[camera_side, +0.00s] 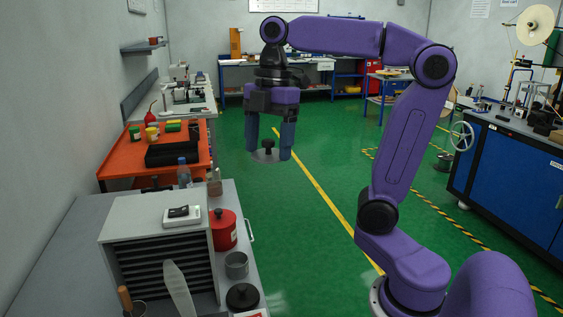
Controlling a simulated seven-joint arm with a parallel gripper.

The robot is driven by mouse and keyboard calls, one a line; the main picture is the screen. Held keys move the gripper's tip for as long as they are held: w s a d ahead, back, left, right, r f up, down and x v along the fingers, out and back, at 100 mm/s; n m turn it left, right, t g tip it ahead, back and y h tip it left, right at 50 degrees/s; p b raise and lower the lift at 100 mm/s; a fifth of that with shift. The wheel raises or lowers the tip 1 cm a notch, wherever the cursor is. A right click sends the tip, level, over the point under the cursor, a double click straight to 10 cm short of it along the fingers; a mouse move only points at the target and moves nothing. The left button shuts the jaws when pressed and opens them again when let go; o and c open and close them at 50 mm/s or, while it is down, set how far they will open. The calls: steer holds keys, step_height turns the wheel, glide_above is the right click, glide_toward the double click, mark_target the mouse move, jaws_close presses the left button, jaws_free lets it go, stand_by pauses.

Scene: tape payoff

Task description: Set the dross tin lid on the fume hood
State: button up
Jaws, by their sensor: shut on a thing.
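My gripper (268,150) hangs pointing down in the upper middle of the side view. Its two blue fingers are shut on the dross tin lid (266,157), a thin grey disc with a black knob. The lid is in the air, roughly level, with the green floor behind it. The fume hood (155,230) looks to be the grey box with dark front slats on the bench at the lower left. The lid is above and to the right of it, well apart. A small grey open tin (236,266) stands right of the hood.
A white device (182,216) with a dark display lies on the hood's top. A red lidded pot (222,231) and a black round object (242,297) stand right of the hood. Bottles (184,172) and an orange table (125,165) are behind. Part of the hood's top is bare.

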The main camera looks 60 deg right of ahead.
steer(key=w+a+r+m, duration=0.2)
steer(key=w+a, duration=0.3)
steer(key=w, duration=0.7)
steer(key=m+t, duration=0.1)
steer(key=m, duration=0.3)
glide_above(147, 205)
step_height(147, 205, down, 3)
steer(key=shift+s+d+f, duration=0.1)
steer(key=shift+d+f, duration=0.05)
steer(key=shift+f, duration=2.65)
steer(key=shift+s+d+f, duration=0.1)
steer(key=shift+d+f, duration=0.05)
steer(key=shift+f, duration=2.6)
steer(key=shift+f, duration=0.4)
steer(key=o, duration=1.1)
step_height(147, 205, up, 7)
